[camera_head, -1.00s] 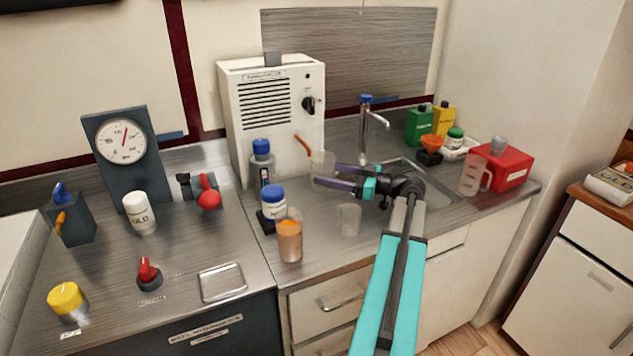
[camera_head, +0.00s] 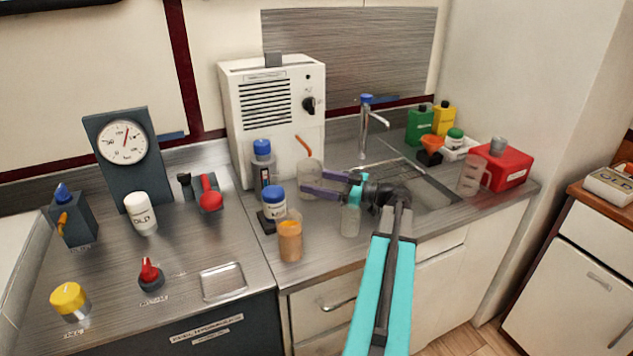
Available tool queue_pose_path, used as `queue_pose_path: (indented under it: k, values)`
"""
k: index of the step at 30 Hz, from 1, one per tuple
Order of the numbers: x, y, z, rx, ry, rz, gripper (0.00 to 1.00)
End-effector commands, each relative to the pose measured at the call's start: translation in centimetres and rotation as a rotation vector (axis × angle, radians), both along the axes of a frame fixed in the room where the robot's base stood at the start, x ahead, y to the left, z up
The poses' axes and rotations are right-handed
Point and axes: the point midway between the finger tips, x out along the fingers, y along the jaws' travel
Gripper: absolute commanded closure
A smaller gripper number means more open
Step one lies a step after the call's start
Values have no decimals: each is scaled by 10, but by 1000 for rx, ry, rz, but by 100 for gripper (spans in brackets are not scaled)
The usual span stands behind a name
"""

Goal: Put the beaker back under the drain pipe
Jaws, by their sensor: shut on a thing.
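The beaker (camera_head: 309,167) is a clear vessel in front of the white cabinet's right side. My gripper (camera_head: 314,182) reaches in from the right, its purple fingers shut on the beaker, which looks upright. The drain pipe (camera_head: 303,146) is a short orange-brown spout sticking out of the cabinet front. The beaker's mouth is just below the pipe's end in the picture. Whether its base touches the counter is hard to tell, as the fingers cover part of its lower body.
A second clear cup (camera_head: 350,220) stands below my gripper. A white jar with a blue lid (camera_head: 274,204) and an orange-filled beaker (camera_head: 290,240) stand to the left. The sink (camera_head: 425,187) and tap (camera_head: 364,130) are behind my wrist on the right.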

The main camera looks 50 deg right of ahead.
Motion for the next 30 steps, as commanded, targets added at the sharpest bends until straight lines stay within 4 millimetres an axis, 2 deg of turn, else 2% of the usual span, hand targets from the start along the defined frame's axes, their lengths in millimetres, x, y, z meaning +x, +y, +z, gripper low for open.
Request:
queue_pose_path:
  k: [14, 15, 17, 30]
  values:
    - [-1, -1, -4, 0, 0, -1, 69]
    - [0, -1, -3, 0, 0, -1, 31]
    - [-1, -1, -3, 0, 0, -1, 21]
    - [-1, -1, -1, 0, 0, -1, 19]
